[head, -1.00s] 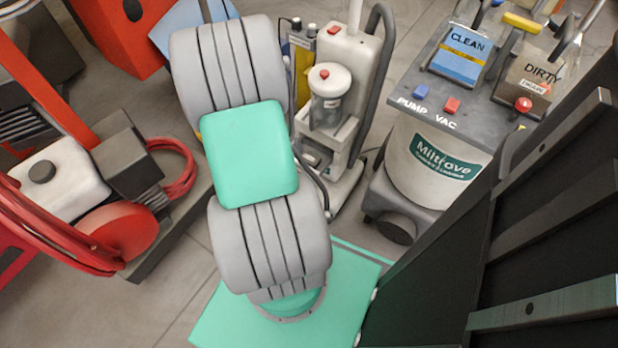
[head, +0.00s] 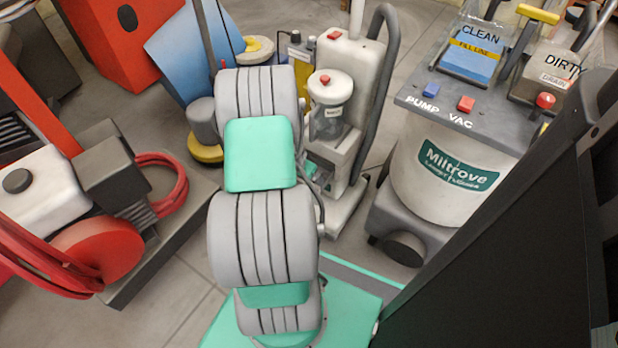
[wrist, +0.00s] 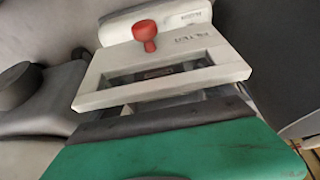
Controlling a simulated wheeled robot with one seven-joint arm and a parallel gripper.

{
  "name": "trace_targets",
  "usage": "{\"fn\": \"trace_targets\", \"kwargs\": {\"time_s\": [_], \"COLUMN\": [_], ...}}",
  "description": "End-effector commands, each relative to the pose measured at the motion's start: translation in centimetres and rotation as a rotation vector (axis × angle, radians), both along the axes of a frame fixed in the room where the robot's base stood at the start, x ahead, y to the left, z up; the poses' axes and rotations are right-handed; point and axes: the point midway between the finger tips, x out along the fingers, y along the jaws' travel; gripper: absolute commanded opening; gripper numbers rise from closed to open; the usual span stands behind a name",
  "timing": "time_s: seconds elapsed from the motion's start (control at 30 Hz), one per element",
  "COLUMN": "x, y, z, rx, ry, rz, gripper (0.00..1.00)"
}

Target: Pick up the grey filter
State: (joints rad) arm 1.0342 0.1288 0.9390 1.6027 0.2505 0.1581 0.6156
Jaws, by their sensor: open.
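I cannot pick out the grey filter for certain. In the wrist view an off-white housing (wrist: 105,95) with a red knob (wrist: 145,33) has a dark opening (wrist: 160,72) with shaded, unclear contents. A dark strip (wrist: 165,119) and a green panel (wrist: 180,150) lie in front of the housing, near the camera. In the head view an off-white upright machine (head: 350,65) with a clear canister (head: 328,115) stands beyond my arm, which partly hides its lower front. A green patch (head: 320,178) shows low on it. I make out no gripper fingertips in either view.
A Miltrove tank machine (head: 440,165) with CLEAN and DIRTY containers stands at right. A large dark panel (head: 490,220) fills the lower right. A red and white machine (head: 70,220) stands at left. Bare tiled floor shows between the left machine and my base.

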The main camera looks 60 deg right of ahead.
Motion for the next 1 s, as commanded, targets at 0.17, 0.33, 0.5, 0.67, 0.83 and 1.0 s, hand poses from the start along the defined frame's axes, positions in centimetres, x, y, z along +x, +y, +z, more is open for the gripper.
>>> {"fn": "trace_targets", "kwargs": {"time_s": [0.17, 0.33, 0.5, 0.67, 0.83, 1.0], "x": [0.02, 0.04, 0.04, 0.04, 0.04, 0.04], "y": [0.02, 0.03, 0.03, 0.03, 0.03, 0.02], "z": [0.21, 0.21, 0.21, 0.22, 0.22, 0.23], "rx": [0.0, 0.0, 0.0, 0.0, 0.0, 0.0], "ry": [0.0, 0.0, 0.0, 0.0, 0.0, 0.0], "rz": [0.0, 0.0, 0.0, 0.0, 0.0, 0.0], "gripper": [0.88, 0.74, 0.6, 0.47, 0.33, 0.28]}}
